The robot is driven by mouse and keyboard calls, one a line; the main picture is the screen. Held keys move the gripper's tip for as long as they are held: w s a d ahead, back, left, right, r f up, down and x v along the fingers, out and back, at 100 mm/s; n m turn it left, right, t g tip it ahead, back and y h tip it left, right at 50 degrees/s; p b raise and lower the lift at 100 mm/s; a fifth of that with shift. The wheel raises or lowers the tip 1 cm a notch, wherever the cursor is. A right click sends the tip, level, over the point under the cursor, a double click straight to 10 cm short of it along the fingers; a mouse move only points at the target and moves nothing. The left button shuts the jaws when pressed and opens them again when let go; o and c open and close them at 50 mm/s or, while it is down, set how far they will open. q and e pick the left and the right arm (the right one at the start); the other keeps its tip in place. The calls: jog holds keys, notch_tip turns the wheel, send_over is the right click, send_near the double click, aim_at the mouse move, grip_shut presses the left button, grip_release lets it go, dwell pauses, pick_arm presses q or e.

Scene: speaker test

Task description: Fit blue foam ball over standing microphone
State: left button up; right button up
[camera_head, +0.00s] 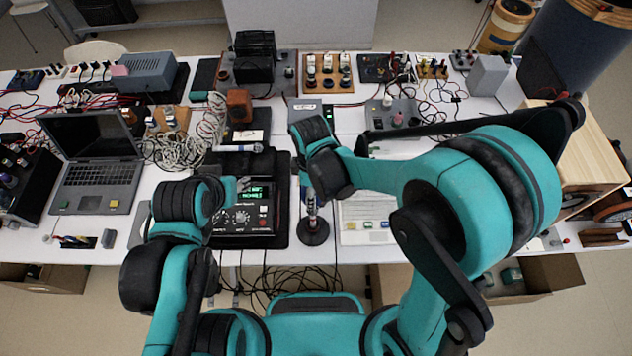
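A microphone stand with a round black base (313,232) stands on the table near its front edge, right of the black device. A short upright part with a metallic look rises from the base. Its top is hidden behind my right wrist. My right gripper (311,194) is above the base, at the upright part. Its fingers are mostly hidden by the wrist. My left gripper (240,185) is over the black device, left of the stand. Its fingers are too small to read. I cannot make out the blue foam ball.
The black device (252,231) with a green display and knobs lies left of the stand. A white panel with coloured buttons (366,225) lies to the right. A laptop (98,175), cables and several instruments crowd the table. Open boxes stand below the front edge.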

jog(key=shift+w+f+b, duration=0.15)
jog(key=shift+f+b, duration=0.25)
jog(key=shift+f, duration=0.25)
jog(key=shift+f+b, duration=1.9)
jog(key=shift+f, duration=0.8)
jog(key=shift+f+b, duration=1.4)
jog(key=shift+b, duration=0.05)
jog(key=shift+f+b, duration=0.5)
jog(key=shift+b, duration=0.05)
jog(key=o, duration=0.9)
